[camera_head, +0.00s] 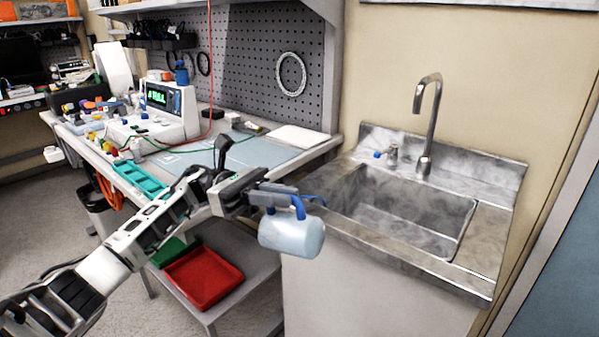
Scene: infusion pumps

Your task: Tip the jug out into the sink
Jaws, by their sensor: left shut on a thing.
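My left gripper (262,190) is shut on the blue handle of the jug (291,234). The jug has a pale, translucent blue-white body and a blue rim and handle. It is tilted well over, nearly on its side, in front of the left front corner of the sink unit. The steel sink (405,222) is to the right of the jug, with its basin empty as far as I can see. A curved tap (428,125) rises behind the basin. My right gripper is not in view.
A workbench (325,148) with a monitor device (165,108) and a teal tray (138,180) stands to the left. A red tray (203,278) lies on the lower shelf beneath. The space above the basin is clear in front of the tap.

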